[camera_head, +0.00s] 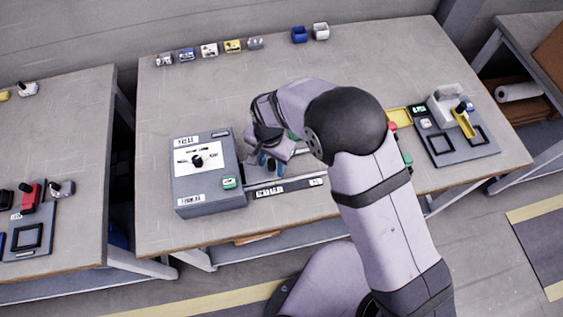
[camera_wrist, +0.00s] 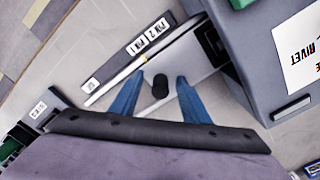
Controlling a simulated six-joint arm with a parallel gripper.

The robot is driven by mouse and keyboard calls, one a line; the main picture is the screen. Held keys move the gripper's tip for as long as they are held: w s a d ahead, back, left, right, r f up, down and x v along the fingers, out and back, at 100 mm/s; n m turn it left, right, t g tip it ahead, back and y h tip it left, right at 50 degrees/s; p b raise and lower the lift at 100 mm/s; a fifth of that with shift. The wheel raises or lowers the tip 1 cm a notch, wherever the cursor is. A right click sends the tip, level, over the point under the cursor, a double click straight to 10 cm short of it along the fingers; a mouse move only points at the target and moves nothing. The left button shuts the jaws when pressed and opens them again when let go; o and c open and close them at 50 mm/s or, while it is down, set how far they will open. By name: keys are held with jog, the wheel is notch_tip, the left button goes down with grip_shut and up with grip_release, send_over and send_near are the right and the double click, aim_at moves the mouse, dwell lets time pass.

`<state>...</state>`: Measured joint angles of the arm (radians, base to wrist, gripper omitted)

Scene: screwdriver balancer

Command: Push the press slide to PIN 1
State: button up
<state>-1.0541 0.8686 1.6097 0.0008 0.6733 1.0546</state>
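The press is a grey box (camera_head: 205,172) with a dial and white labels; its side also shows in the wrist view at right (camera_wrist: 285,55). A light rail runs out from it, beside a dark strip (camera_wrist: 145,42) marked PIN 1 and PIN 2. A black knob (camera_wrist: 160,86), apparently the press slide's handle, stands on the rail. My gripper (camera_wrist: 161,76) has its two blue fingers apart, one on each side of the knob, with gaps visible. In the head view my gripper (camera_head: 268,160) is low over the rail beside the box, and my arm hides part of the rail.
A green button (camera_head: 229,182) is on the box's front right. Small bins (camera_head: 208,50) line the table's back edge. A grey fixture (camera_head: 460,140) and a yellow tray (camera_head: 400,118) stand at right.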

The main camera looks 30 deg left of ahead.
jog(key=shift+a+r+p, duration=0.1)
jog(key=shift+r+p, duration=2.25)
jog(key=shift+r, duration=1.15)
jog(key=shift+w, duration=0.1)
